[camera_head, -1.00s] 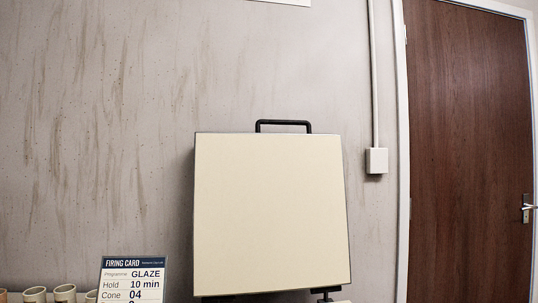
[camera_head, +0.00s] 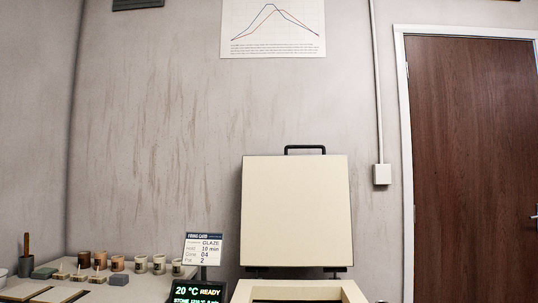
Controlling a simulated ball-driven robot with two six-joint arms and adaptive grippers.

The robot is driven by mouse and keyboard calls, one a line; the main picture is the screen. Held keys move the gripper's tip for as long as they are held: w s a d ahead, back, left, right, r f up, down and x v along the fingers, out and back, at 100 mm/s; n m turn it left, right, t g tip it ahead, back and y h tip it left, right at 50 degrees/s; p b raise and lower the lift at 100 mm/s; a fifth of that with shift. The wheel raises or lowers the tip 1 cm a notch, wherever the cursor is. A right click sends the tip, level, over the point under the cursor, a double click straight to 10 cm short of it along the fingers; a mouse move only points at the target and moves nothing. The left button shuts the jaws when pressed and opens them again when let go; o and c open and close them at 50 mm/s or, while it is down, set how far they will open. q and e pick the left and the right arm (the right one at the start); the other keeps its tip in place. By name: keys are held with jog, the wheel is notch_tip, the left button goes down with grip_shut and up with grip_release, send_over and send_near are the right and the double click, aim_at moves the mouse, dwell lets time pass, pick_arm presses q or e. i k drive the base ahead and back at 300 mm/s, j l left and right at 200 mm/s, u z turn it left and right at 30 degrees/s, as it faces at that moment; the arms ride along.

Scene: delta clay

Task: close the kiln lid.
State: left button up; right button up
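The kiln lid (camera_head: 296,212) is a cream square panel standing upright, raised open at the back of the kiln. A black bar handle (camera_head: 305,148) runs along its top edge. Neither of my grippers is in view.
A lit display (camera_head: 200,291) reading 20 °C READY and a firing card (camera_head: 203,249) stand left of the kiln. Several cups (camera_head: 159,265) and small blocks sit on a surface further left. A brown door (camera_head: 474,170) is at the right.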

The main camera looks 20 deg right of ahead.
aim_at(296, 210)
jog(key=i+l+u, duration=0.1)
jog(key=l+u, duration=0.6)
jog(key=l, duration=0.2)
jog(key=l+u, duration=0.35)
jog(key=l, duration=0.15)
